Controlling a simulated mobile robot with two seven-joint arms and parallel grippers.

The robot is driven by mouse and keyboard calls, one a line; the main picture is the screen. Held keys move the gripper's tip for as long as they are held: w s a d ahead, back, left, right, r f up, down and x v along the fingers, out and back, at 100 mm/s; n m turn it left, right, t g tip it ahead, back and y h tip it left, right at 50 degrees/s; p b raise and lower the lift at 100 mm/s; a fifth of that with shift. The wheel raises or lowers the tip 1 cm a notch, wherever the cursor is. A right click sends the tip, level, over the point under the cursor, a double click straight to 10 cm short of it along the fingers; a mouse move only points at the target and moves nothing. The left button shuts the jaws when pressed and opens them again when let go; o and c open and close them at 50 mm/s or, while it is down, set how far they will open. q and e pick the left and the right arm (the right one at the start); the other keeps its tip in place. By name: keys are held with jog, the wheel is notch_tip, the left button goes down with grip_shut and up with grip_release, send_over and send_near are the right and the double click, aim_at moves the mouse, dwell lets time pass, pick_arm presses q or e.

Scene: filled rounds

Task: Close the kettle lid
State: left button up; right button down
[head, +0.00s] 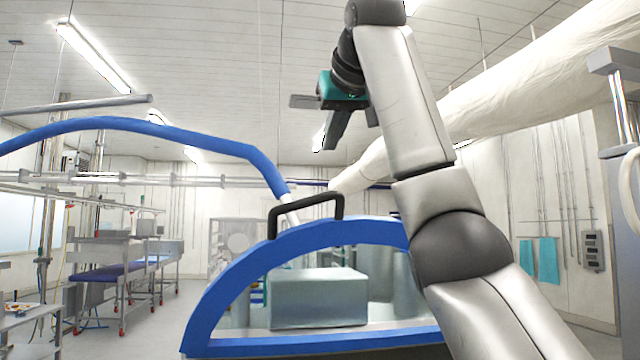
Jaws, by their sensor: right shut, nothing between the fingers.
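The kettle lid (240,270) shows at the lower middle as a raised, half-round blue frame. A grey box-like shape and pale surfaces show inside the frame. A black bar handle (308,207) is fixed on top of the frame's curve. My right gripper (332,132) is shut and empty. It appears above the handle in the picture, apart from it, with dark fingers pointing down. My right arm covers the right end of the lid. The kettle body is not clearly visible. My left gripper is out of view.
A long blue curved bar (130,124) runs from the left edge down to a white joint beside the handle. A thick pale duct (520,80) crosses the upper right. A wheeled metal table (125,270) stands at the left, with open floor before it.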

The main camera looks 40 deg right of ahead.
jog(key=p, duration=0.3)
send_over(327, 195)
jog(key=w+d, duration=0.1)
jog(key=w, duration=0.2)
notch_tip(327, 195, down, 4)
jog(key=shift+s+r, duration=0.1)
jog(key=shift+r, duration=0.1)
jog(key=shift+s+a+f, duration=0.2)
jog(key=shift+s+f, duration=0.35)
jog(key=shift+f, duration=0.05)
jog(key=shift+s+f, duration=0.2)
jog(key=shift+s, duration=0.05)
jog(key=shift+s+a+f, duration=0.2)
jog(key=shift+s+f, duration=0.3)
jog(key=shift+f, duration=0.1)
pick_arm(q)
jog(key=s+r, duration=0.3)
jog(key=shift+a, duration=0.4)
pick_arm(e)
jog(key=shift+s+a, duration=0.1)
